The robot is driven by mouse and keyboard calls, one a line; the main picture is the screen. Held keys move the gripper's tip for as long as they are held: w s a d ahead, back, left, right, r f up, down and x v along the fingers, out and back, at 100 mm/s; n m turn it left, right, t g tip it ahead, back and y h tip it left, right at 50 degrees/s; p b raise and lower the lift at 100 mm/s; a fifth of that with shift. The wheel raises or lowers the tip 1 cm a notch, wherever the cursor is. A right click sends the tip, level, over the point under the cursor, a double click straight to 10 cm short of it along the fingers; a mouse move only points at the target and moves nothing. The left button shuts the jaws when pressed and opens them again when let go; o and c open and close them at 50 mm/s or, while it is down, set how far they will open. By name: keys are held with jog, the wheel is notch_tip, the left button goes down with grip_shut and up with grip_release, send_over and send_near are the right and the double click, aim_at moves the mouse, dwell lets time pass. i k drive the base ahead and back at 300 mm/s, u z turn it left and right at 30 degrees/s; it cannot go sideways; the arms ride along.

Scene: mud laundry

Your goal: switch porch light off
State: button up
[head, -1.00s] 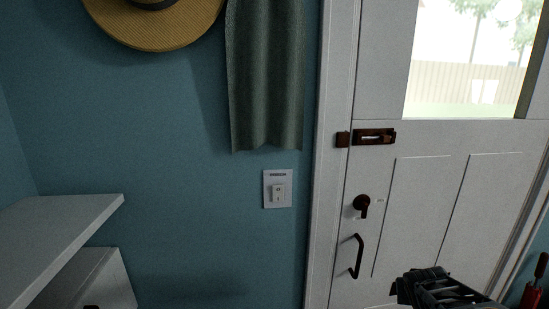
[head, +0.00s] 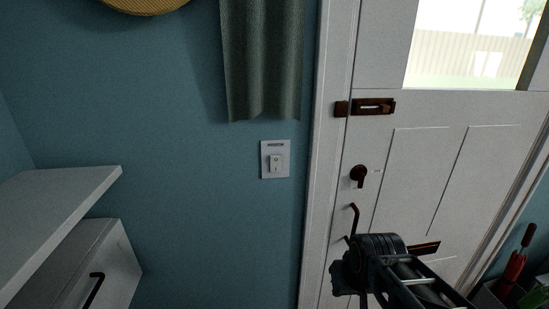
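The porch light switch (head: 275,162) is a white rocker on a white wall plate (head: 275,174) with a small dark label at its top. It is on the blue wall, just left of the door frame and under the hanging cloth. My gripper (head: 343,277) is in front of the door's lower part, below and to the right of the switch, and apart from it. Its fingers are partly hidden by its own body, so I cannot tell if it is open. The exact tilt of the rocker is too small to tell.
A green-grey cloth (head: 261,60) hangs above the switch. The white door (head: 420,160) with dark latch (head: 372,107) and knob (head: 359,175) is at right. A white shelf (head: 60,205) and cabinet (head: 112,270) stand at left. The wall around the switch is clear.

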aim_at(276, 160)
jog(key=u, duration=0.05)
jog(key=k, duration=0.5)
jog(key=z, duration=1.2)
jog(key=i, duration=0.6)
jog(key=u, duration=2.85)
